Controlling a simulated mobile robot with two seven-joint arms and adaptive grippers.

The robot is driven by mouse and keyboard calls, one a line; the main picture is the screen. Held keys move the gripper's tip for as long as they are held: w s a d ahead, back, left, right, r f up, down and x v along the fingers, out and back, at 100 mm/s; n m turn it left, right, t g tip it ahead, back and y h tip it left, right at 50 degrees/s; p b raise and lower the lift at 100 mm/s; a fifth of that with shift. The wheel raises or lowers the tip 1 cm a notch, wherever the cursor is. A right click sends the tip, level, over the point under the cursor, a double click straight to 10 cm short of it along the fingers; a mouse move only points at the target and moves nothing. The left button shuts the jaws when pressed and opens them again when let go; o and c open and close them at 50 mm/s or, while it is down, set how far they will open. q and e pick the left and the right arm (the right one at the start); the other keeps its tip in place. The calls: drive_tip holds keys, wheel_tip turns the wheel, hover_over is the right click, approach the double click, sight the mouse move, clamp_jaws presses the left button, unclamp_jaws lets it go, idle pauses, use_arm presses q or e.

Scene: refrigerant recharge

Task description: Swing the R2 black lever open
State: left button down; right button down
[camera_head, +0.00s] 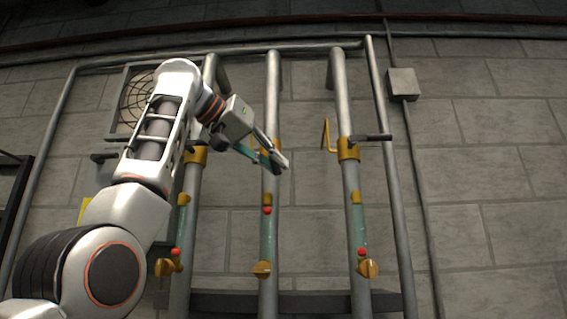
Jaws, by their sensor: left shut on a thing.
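Three grey vertical pipes stand before the wall, each with brass fittings; no R2 label is readable. My left gripper (277,163) reaches in from the left to the brass valve on the middle pipe (273,100). It is shut at that valve's black lever, which is mostly hidden by the fingers. The right pipe (342,95) has a brass valve (348,149) with a black lever (372,137) sticking out to the right, roughly level. The left pipe's valve (196,156) is partly behind my arm. My right gripper is not in view.
Green sight tubes (268,238) with red balls sit lower on the pipes, above brass knobs (262,269). A yellow bracket (326,134) stands left of the right valve. A round fan grille (137,100) is behind my arm. A grey box (403,83) hangs upper right.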

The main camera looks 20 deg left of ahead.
use_arm(q)
drive_tip(key=shift+s+a+r+m+g+y+p, duration=0.1)
drive_tip(key=shift+s+a+m+g+y+p, duration=0.1)
drive_tip(key=shift+a+m+g+y+p, duration=0.15)
drive_tip(key=shift+s+a+m+g+y+p, duration=0.1)
drive_tip(key=shift+a+m+g+y+p, duration=0.25)
drive_tip(key=shift+a+m+y+p, duration=0.25)
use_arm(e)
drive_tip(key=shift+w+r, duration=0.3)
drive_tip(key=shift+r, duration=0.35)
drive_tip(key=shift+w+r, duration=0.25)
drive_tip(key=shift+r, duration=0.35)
use_arm(q)
drive_tip(key=shift+d, duration=0.1)
drive_tip(key=c, duration=2)
unclamp_jaws()
drive_tip(key=shift+v, duration=3.75)
